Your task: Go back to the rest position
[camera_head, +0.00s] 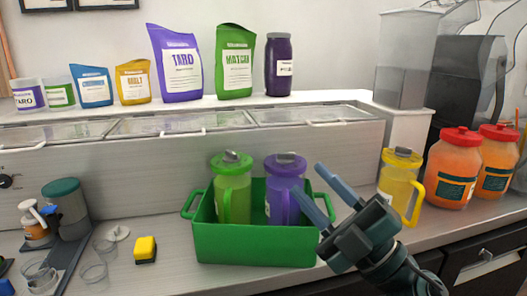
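My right gripper (309,180) comes in from the lower right. Its two blue-grey fingers are apart, with nothing visibly held between them. Its fingertips overlap the right edge of the purple pitcher (281,176) in the head view; I cannot tell whether they touch it. The purple pitcher and a green pitcher (232,190) stand upright in a green crate (250,244) on the counter. My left gripper is not in view.
A yellow pitcher (399,172) and two orange jars with red lids (453,170) stand right of my gripper. A yellow-black block (145,250), clear cups (95,268) and a dispenser (66,208) are at left. Bags (178,65) line the shelf above.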

